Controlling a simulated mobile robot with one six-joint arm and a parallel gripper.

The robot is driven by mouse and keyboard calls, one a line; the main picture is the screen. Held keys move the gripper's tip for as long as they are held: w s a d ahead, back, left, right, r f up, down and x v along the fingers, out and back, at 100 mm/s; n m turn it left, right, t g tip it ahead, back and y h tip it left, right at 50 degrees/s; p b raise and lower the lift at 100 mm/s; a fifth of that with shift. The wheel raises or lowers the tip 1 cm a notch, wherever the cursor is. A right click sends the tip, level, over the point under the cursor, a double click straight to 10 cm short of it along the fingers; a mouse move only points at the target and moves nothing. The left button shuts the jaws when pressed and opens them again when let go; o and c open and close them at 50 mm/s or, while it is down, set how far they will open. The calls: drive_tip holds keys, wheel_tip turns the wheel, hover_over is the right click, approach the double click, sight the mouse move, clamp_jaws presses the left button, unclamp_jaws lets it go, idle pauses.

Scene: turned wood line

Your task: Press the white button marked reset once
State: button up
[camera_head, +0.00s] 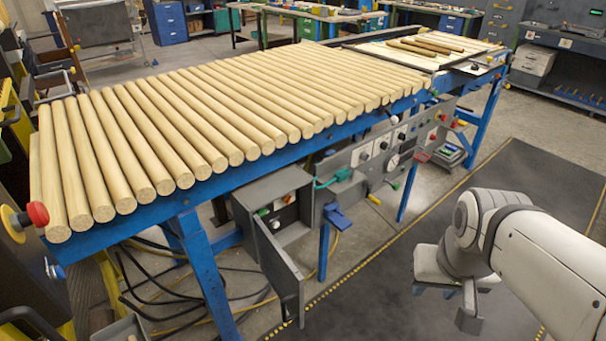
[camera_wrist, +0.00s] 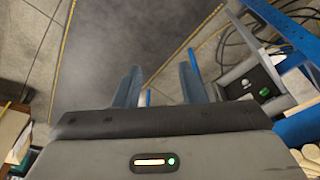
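An open grey control box (camera_head: 270,190) hangs under the front edge of the blue-framed table, its door (camera_head: 280,270) swung outward. Inside it I see a small white round part (camera_head: 289,198) and a green one (camera_head: 262,212); no marking is readable, so I cannot tell if the white part is the reset button. In the wrist view, the box (camera_wrist: 238,88) is at right with a white round part (camera_wrist: 264,92) inside. My gripper (camera_wrist: 158,74) is open and empty above the dark floor mat, well apart from the box. In the head view my arm is at lower right.
A grey panel (camera_head: 345,170) with several knobs and buttons runs along the table front, right of the box. Turned wooden rods (camera_head: 190,110) cover the table. Loose cables (camera_head: 170,290) lie beneath. The dark floor mat (camera_head: 390,300) has clear room.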

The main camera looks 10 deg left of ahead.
clamp_jaws()
idle(1.4)
